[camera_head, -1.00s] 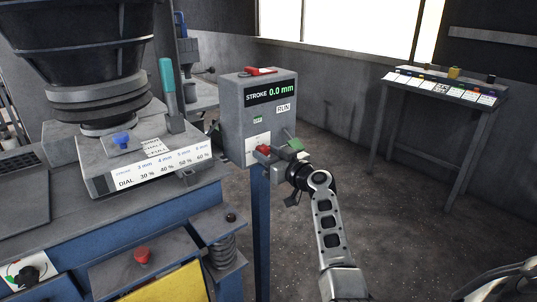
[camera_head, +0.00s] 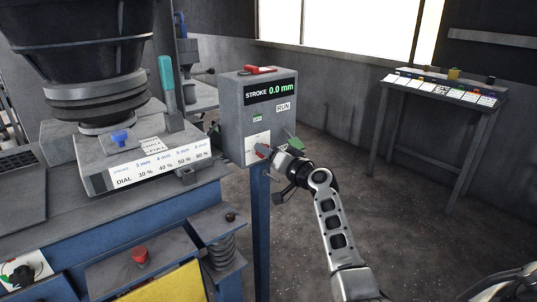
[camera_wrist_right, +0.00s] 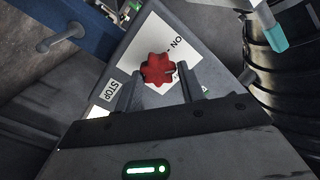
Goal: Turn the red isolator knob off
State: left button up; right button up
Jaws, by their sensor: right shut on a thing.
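The red isolator knob (camera_wrist_right: 158,69) is on the front of the grey control box (camera_head: 232,110), over a white label with "ON" showing. My right gripper (camera_wrist_right: 160,88) is at the knob with a finger on each side of it, shut on it. In the head view the right gripper (camera_head: 272,153) hides most of the knob, and only a bit of red shows. The box display reads "STROKE 0.0 mm", with "RUN" and "OFF" tags below. My left gripper is not in view.
A blue post (camera_head: 260,230) carries the box. The blue-framed machine with a black hopper (camera_head: 80,45) stands to the left, with a red button (camera_head: 140,255) on its front. A side table (camera_head: 440,92) with labels stands at the back right. The floor between is clear.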

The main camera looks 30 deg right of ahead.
jog(key=m, duration=0.3)
jog(key=m+p, duration=0.1)
jog(key=m, duration=0.3)
jog(key=m+p, duration=0.1)
jog(key=m, duration=0.2)
jog(key=shift+d+f, duration=0.15)
jog(key=shift+f, duration=0.1)
jog(key=shift+m, duration=0.4)
jog(key=shift+f, duration=0.1)
jog(key=o, duration=1)
jog(key=shift+c, duration=0.2)
jog(key=shift+s, duration=0.15)
jog(key=s+d+b, duration=0.1)
jog(key=s, duration=1.4)
jog(key=shift+s, duration=0.35)
